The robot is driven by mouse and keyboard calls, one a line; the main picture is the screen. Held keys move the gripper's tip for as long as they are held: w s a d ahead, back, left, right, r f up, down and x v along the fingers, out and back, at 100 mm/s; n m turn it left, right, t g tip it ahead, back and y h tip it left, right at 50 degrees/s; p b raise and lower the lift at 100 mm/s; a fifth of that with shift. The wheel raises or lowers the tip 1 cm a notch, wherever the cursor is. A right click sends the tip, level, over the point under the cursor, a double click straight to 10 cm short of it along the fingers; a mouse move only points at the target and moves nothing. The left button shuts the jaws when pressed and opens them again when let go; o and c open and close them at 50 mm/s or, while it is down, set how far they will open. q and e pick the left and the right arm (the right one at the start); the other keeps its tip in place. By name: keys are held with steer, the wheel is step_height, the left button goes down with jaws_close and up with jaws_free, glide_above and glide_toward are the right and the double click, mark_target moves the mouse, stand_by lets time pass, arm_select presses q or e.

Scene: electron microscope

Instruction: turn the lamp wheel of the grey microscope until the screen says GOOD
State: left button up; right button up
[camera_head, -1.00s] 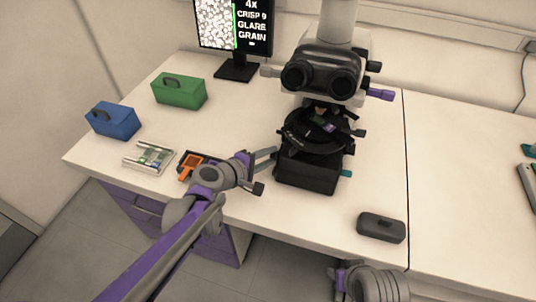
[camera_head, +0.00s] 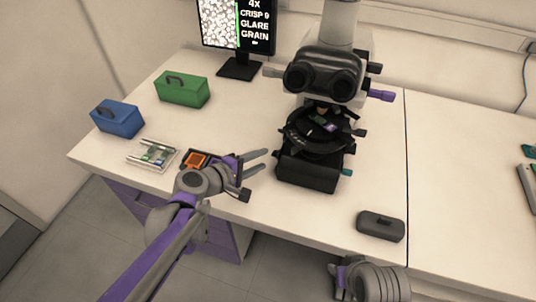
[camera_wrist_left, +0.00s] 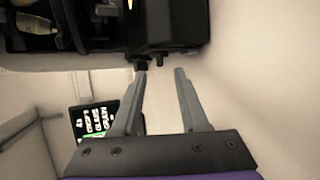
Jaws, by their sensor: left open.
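The grey and black microscope (camera_head: 328,70) stands upright on the bench, with a black base (camera_head: 308,172). A teal knob (camera_head: 347,172) sits on the base's right side. My left gripper (camera_head: 263,160) is open and empty, just left of the base and apart from it. In the left wrist view, two small dark knobs (camera_wrist_left: 142,64) on the microscope's underside edge show near the open fingertips (camera_wrist_left: 160,72). I cannot tell which knob is the lamp wheel. The screen (camera_head: 238,25) reads 4X, CRISP 9, GLARE, GRAIN; a small line below is unreadable.
A green box (camera_head: 182,90), a blue box (camera_head: 117,119), a slide tray (camera_head: 152,155) and an orange item (camera_head: 196,160) lie left. A dark case (camera_head: 381,226) lies near the front edge. My right arm shows at the bottom; its fingers are not visible.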

arm_select(q)
steer(key=shift+p+v, duration=0.45)
steer(key=shift+v, duration=2.4)
steer(key=shift+s, duration=0.15)
